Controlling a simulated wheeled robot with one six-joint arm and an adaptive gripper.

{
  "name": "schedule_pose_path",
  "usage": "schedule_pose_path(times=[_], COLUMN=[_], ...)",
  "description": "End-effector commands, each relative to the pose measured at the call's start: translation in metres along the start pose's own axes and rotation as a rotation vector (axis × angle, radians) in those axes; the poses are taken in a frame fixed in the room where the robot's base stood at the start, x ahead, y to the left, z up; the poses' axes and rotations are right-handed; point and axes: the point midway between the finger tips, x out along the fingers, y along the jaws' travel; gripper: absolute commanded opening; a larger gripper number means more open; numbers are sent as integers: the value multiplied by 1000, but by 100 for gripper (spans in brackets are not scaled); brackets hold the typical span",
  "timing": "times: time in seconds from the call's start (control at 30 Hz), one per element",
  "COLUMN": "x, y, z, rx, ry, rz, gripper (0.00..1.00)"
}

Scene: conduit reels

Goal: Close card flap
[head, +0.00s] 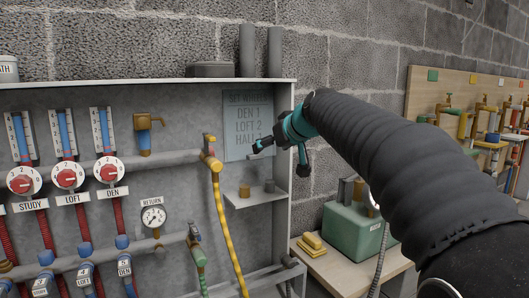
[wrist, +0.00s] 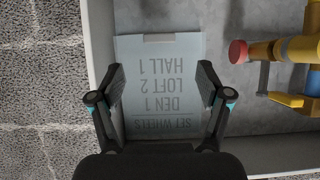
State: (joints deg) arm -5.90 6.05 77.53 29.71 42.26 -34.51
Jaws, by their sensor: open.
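The card flap (head: 243,106) is a pale grey-blue sheet on the inner back wall of the open cabinet, near its right side. My gripper (head: 280,158) is in front of the card's lower right part. In the wrist view the card (wrist: 160,60) appears upside down between the two fingers. My gripper (wrist: 160,78) is open and empty there. I cannot tell whether a finger touches the card.
The cabinet's right side wall (head: 291,140) stands close to my gripper. A small shelf (head: 256,198) is below the card. A yellow hose (head: 224,225) hangs from a brass valve (head: 211,155) to the left. A green box (head: 352,232) sits on a bench at right.

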Motion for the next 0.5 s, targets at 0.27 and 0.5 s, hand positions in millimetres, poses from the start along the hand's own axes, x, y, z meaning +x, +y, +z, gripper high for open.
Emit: schedule_pose_path(times=[0.27, 0.5], x=[-18, -18], y=[0, 0], z=[1, 1], rx=[0, 0], ry=[-1, -1], rz=[0, 0], gripper=[77, 75])
